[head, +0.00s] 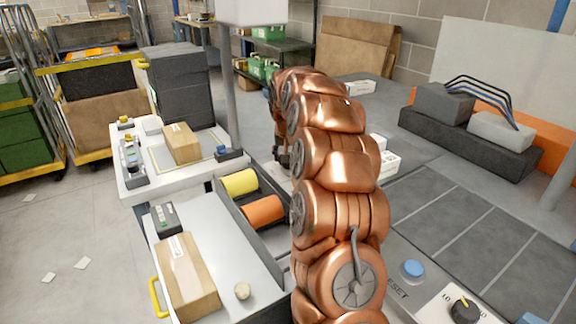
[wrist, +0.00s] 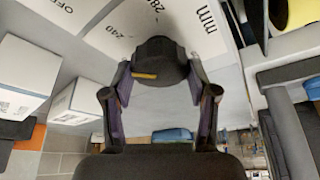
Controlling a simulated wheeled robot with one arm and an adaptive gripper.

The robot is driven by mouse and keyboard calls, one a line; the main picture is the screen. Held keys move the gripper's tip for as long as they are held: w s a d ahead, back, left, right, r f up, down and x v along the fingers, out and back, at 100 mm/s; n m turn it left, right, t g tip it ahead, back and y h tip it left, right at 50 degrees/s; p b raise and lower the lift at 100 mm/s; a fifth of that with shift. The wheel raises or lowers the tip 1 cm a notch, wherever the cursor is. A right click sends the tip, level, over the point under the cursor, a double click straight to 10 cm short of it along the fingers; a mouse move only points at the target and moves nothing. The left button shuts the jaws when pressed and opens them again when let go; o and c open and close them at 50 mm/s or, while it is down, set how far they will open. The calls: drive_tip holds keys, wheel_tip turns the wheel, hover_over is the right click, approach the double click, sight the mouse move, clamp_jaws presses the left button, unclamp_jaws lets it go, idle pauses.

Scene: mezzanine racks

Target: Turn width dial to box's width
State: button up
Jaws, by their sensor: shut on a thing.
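In the wrist view a round black dial (wrist: 165,55) with a yellow pointer mark sits on a white plate (wrist: 205,42) printed with OFF, 240, a partly hidden number starting 28, and mm. My gripper (wrist: 160,72) has one finger on each side of the dial and is shut on it. The yellow mark lies on the dial's left, near side; I cannot read its exact setting. In the head view my arm hides the dial and most of my gripper (head: 283,158). A brown taped box (head: 190,280) lies on the lower left table; another box (head: 181,143) lies on the white bench behind.
Yellow (head: 239,183) and orange (head: 263,211) rollers lie left of my arm. A blue reset button (head: 412,269) and another black knob (head: 464,309) with a yellow mark are at lower right. A grey column (head: 229,90) stands behind the rollers. White cartons (wrist: 22,75) show in the wrist view.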

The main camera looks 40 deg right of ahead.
drive_tip(key=shift+f+m+h+b, duration=0.1)
drive_tip(key=shift+m+h+b, duration=0.2)
drive_tip(key=shift+m+b, duration=0.75)
drive_tip(key=shift+g, duration=0.3)
drive_tip(key=o, duration=1.2)
drive_tip(key=shift+c, duration=0.2)
drive_tip(key=v, duration=1.2)
drive_tip(key=shift+w, duration=0.1)
